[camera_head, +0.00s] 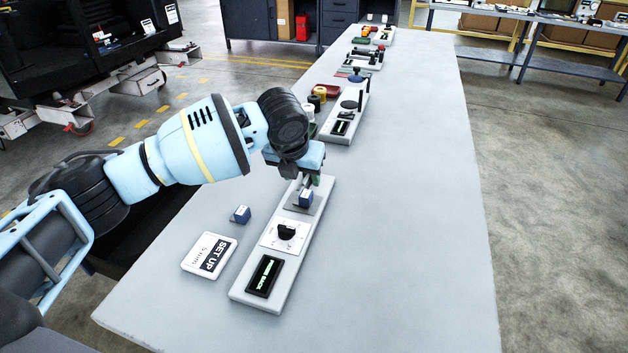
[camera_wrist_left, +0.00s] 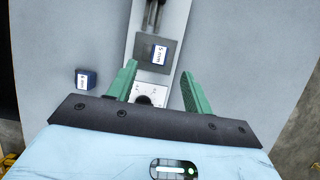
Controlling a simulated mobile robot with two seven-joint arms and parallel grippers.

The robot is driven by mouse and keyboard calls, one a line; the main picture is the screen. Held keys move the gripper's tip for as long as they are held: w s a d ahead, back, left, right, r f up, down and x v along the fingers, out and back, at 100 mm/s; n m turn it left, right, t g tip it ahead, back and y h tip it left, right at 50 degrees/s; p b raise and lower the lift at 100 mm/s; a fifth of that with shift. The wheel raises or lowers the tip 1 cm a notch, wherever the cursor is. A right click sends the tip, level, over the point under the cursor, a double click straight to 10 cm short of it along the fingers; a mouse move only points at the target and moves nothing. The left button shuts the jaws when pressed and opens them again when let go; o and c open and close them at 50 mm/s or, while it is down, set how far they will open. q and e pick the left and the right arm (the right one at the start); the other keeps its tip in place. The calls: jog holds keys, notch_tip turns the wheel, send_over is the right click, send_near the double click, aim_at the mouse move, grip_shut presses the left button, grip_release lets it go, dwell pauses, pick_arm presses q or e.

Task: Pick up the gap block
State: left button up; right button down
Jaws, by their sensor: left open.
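Two small blue blocks with white labels are in view. One block (camera_head: 306,198) stands on a grey plate (camera_head: 318,208) on the long white board (camera_head: 265,300); in the left wrist view this block (camera_wrist_left: 159,55) has a label that looks like "5 mm". The other blue block (camera_head: 241,214) sits on the table left of the board and also shows in the left wrist view (camera_wrist_left: 86,79). My left gripper (camera_wrist_left: 158,72) is open and empty, with green fingers spread on either side of the line to the plate's block. In the head view the gripper (camera_head: 306,181) is above the board's far end.
The board also carries a black dial (camera_head: 287,231) and a black display (camera_head: 264,275). A white "SET UP" card (camera_head: 209,255) lies to its left. More boards with parts (camera_head: 345,110) stand farther back. The table's right side (camera_head: 410,230) is clear.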

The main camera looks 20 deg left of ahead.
aim_at(306, 194)
pick_arm(q)
jog(key=shift+x, duration=1)
jog(key=shift+f, duration=0.15)
jog(key=shift+w+f, duration=0.1)
jog(key=shift+f, duration=0.2)
jog(key=x, duration=0.4)
jog(key=shift+f, duration=0.3)
pick_arm(e)
jog(key=shift+s+f, duration=0.35)
jog(key=shift+s, duration=0.15)
pick_arm(q)
jog(key=shift+c, duration=0.4)
jog(key=shift+r, duration=0.1)
grip_shut()
